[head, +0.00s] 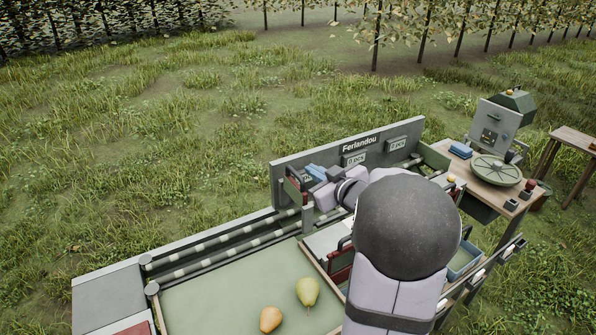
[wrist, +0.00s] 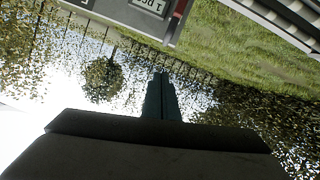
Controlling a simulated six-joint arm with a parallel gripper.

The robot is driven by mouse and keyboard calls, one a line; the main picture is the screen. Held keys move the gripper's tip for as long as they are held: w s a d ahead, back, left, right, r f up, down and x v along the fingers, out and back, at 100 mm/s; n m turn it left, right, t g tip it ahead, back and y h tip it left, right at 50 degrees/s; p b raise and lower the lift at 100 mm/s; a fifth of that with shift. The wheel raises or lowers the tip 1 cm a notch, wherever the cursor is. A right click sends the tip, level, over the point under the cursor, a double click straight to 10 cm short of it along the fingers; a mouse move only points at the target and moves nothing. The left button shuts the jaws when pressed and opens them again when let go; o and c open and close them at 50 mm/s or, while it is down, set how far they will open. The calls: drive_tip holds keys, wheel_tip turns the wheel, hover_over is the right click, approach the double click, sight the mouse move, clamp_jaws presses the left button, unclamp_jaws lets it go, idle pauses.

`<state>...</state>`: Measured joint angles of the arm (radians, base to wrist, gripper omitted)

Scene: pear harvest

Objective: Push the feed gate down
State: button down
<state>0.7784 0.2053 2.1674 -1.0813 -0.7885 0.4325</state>
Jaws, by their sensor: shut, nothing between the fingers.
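My gripper (head: 315,171) is at the end of my arm, beside a red panel in a dark frame (head: 294,187) that stands over the roller lane; this looks like the feed gate. The blue fingers show just right of its top, and I cannot tell whether they touch it. In the wrist view my gripper (wrist: 161,78) has its two dark teal fingers together, with nothing between them. A red edge (wrist: 180,10) shows at the top of that view beside a count plate.
The grey board (head: 400,132) with count plates stands behind the gripper. A roller lane (head: 215,240) runs to the left. Two pears (head: 307,291) (head: 270,319) lie on the green tray (head: 215,300). A table with a round green disc (head: 495,170) stands at right.

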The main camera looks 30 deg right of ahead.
drive_tip(key=shift+w+a+r, duration=0.15)
drive_tip(key=shift+a+r, duration=0.1)
drive_tip(key=shift+r, duration=0.05)
drive_tip(key=p, duration=0.3)
hover_over(298, 177)
wheel_tip(298, 177, down, 2)
wheel_tip(298, 177, down, 3)
drive_tip(key=shift+a+m, duration=0.15)
drive_tip(key=shift+m, duration=0.15)
drive_tip(key=shift+f+p, duration=0.45)
drive_tip(key=shift+f, duration=0.35)
